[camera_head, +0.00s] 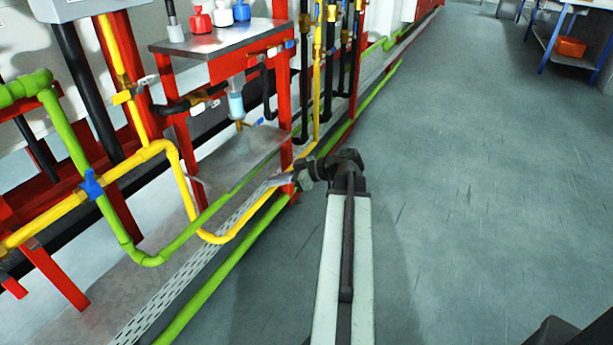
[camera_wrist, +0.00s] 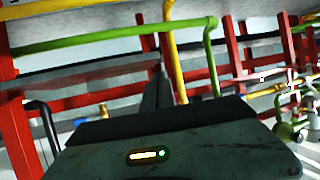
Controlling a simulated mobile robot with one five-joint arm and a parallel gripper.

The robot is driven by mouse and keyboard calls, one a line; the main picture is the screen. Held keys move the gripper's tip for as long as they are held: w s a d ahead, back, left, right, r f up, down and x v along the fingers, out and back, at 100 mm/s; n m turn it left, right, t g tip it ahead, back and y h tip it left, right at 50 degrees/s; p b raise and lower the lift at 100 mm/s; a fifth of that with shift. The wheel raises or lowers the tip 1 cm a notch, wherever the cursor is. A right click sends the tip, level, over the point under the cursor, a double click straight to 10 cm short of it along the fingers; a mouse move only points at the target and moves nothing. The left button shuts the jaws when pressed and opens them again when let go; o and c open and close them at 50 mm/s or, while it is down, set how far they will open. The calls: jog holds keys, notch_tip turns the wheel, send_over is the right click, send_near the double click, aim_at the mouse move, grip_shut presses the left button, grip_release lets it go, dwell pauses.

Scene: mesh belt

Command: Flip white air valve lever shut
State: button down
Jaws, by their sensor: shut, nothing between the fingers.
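My gripper (camera_head: 281,180) is shut and empty, beside the front red post of the frame at the left of the aisle. Its dark fingers (camera_wrist: 160,92) lie together in the wrist view, pointing toward the pipes and the grey shelf (camera_wrist: 90,72). A small pale lever-like piece (camera_head: 146,80) sits by a brass-coloured fitting on the upright yellow pipe, well left of my gripper and apart from it. I cannot tell for sure whether it is the white air valve lever, or how it is turned.
A metal table (camera_head: 225,42) carries red, white and blue bottles. A perforated strip (camera_head: 190,272) lies low. The grey floor (camera_head: 480,200) at the right is clear.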

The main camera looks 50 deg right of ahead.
jog(key=w+a+f+n+g, duration=0.1)
jog(key=w+a+f+g, duration=0.15)
jog(key=a, duration=0.85)
jog(key=w+a+f+n+g+y+p, duration=0.1)
jog(key=w+a+f+n+g, duration=0.15)
jog(key=a, duration=0.95)
jog(key=w+a+f+n+g, duration=0.1)
jog(key=w+a+g, duration=0.15)
jog(key=a, duration=0.85)
jog(key=s+a+f+m+g+h, duration=0.2)
jog(key=s+a+f+g+h, duration=0.15)
jog(key=a, duration=0.35)
jog(key=d+m+h, duration=0.1)
jog(key=m, duration=0.1)
jog(key=s+d+f+m+h, duration=0.1)
jog(key=d+m, duration=0.1)
jog(key=m, duration=0.1)
jog(key=s+d+f+m+h, duration=0.1)
jog(key=m+h, duration=0.1)
jog(key=m, duration=0.1)
jog(key=shift+s+d+f+p, duration=0.1)
jog(key=shift+d+f+p, duration=0.15)
jog(key=shift+p, duration=0.1)
